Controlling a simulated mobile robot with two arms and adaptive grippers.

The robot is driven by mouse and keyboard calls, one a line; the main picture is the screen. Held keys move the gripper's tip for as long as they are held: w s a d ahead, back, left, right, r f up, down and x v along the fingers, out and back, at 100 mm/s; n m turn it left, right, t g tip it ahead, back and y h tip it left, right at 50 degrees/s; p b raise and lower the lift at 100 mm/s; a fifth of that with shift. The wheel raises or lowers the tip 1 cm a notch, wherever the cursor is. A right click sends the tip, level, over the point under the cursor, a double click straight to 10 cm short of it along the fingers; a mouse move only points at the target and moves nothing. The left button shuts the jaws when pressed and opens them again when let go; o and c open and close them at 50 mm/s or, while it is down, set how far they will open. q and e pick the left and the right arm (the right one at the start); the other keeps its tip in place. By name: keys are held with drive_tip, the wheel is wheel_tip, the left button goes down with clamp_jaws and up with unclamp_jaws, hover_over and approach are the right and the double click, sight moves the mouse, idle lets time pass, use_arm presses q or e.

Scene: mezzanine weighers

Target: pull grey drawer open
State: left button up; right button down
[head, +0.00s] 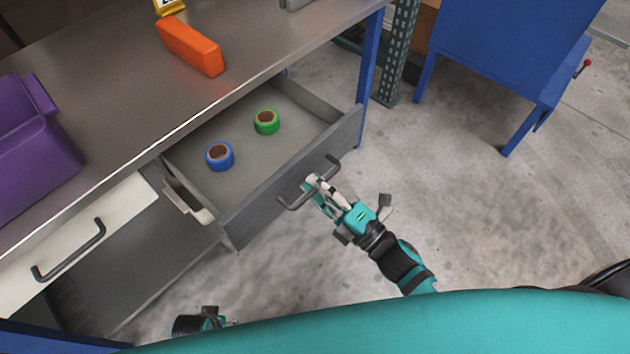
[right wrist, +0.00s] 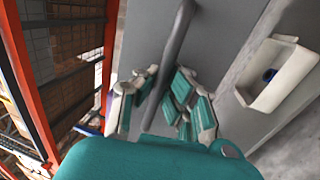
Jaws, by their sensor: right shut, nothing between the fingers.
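The grey drawer (head: 262,196) is pulled well out from under the grey-topped bench. Inside it lie a blue tape roll (head: 220,157) and a green tape roll (head: 267,122). Its dark bar handle (head: 333,166) is on the front panel and also crosses the right wrist view (right wrist: 177,45). My right gripper (head: 316,184) is at the middle of this handle, shut with nothing gripped. In the right wrist view its fingers (right wrist: 160,98) lie around the bar's lower end; contact is unclear. My left gripper (head: 203,321) shows only partly at the bottom edge.
A white drawer (head: 88,240) with a dark handle is at the left. A small white holder (head: 188,203) sits beside the grey drawer. An orange block (head: 191,46) and a purple bin (head: 35,145) are on the benchtop. A blue cabinet (head: 508,45) stands back right; the floor before it is clear.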

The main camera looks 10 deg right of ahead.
drive_tip(key=c, duration=2)
unclamp_jaws()
drive_tip(key=o, duration=0.6)
drive_tip(key=v, duration=1.2)
drive_tip(key=shift+d, duration=0.1)
